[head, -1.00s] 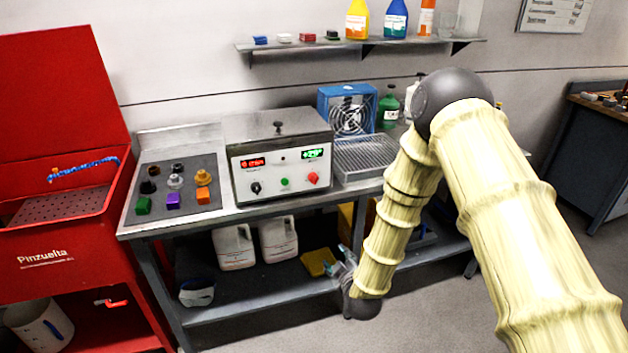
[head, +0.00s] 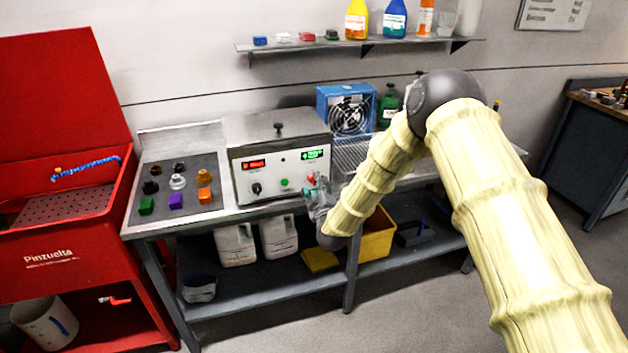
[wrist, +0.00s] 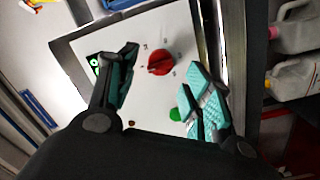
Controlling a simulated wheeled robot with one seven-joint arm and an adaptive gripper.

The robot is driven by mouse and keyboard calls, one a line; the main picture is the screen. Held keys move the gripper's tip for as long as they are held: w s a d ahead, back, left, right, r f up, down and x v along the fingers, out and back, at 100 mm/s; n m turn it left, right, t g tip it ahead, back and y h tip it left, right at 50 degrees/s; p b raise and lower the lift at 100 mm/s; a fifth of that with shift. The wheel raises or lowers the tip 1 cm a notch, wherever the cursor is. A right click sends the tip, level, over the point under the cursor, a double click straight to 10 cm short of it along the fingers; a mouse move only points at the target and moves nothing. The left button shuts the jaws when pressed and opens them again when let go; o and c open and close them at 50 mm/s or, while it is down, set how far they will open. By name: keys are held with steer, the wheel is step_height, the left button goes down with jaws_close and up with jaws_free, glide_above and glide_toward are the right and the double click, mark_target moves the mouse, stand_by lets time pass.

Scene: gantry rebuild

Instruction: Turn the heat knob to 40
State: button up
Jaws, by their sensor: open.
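The bench unit (head: 245,160) has a white front panel with a black knob (head: 256,188), a green button (head: 284,182) and a red knob (head: 310,179). I cannot read which knob is labelled heat. In the wrist view the red knob (wrist: 160,62) lies between and beyond the finger pads, with small scale marks around it. The green button (wrist: 176,114) is partly beside the right finger. My gripper (head: 319,197) is open and empty in front of the panel's right end; it also shows in the wrist view (wrist: 158,74). No contact with the red knob is visible.
Two small displays, red (head: 253,164) and green (head: 312,155), sit above the controls. A wire rack (head: 350,152) and a blue fan (head: 347,108) stand right of the unit. Coloured pieces lie on a dark mat (head: 190,165) at left. White jugs (head: 278,236) stand below.

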mark_target(313, 179)
steer(key=shift+p+x, duration=0.3)
steer(key=shift+x, duration=1.1)
steer(key=c, duration=1)
